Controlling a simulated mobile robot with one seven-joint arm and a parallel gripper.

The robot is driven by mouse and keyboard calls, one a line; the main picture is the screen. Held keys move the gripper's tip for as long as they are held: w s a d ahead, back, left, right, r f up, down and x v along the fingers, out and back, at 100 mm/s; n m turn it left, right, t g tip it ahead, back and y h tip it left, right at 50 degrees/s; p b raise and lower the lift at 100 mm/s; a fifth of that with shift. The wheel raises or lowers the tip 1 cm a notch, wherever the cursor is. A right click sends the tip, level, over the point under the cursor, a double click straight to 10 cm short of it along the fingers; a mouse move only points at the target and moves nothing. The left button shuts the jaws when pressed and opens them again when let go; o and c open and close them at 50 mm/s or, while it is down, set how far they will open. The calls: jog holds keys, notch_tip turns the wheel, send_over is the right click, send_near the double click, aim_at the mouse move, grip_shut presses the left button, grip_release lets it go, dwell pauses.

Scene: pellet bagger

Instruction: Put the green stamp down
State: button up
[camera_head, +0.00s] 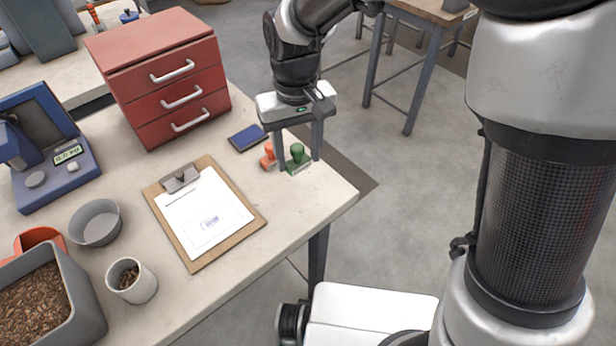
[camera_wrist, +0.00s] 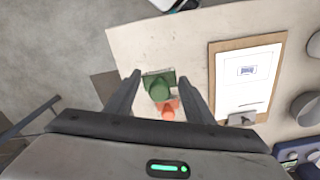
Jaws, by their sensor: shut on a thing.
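The green stamp (camera_head: 298,156) is upright between the two fingers of my gripper (camera_head: 299,165), near the right corner of the table. My gripper is shut on it. In the wrist view the green stamp (camera_wrist: 158,84) also shows between the fingertips (camera_wrist: 160,77). Its base is at or just above the tabletop; I cannot tell whether it touches. An orange stamp (camera_head: 268,157) stands close beside it, just left of the left finger; it also shows in the wrist view (camera_wrist: 169,110).
A blue ink pad (camera_head: 247,138) lies left of the stamps. A clipboard (camera_head: 256,217) with a marked paper lies nearer the front. A red drawer cabinet (camera_head: 165,75) stands behind. A scale, bowl, cup and pellet bin fill the left. The table edge is close on the right.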

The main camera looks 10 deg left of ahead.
aim_at(299, 149)
jog(key=shift+f+b, duration=0.5)
jog(key=shift+f, duration=3.05)
jog(key=shift+f, duration=0.2)
jog(key=o, duration=0.8)
jog(key=shift+o, duration=0.2)
jog(key=shift+r, duration=0.1)
notch_tip(299, 149, up, 12)
jog(key=shift+r+p, duration=0.2)
jog(key=shift+p, duration=0.85)
jog(key=s+d+r+m+t, duration=0.2)
jog(key=d+r, duration=0.6)
jog(key=d, duration=0.4)
jog(key=s+d+r+m+t, duration=0.2)
jog(key=s+d+m+t, duration=0.1)
jog(key=s+d, duration=0.6)
jog(key=shift+s+d+r+m+t, duration=0.15)
jog(key=shift+d+r+m+t, duration=0.3)
jog(key=shift+d, duration=0.8)
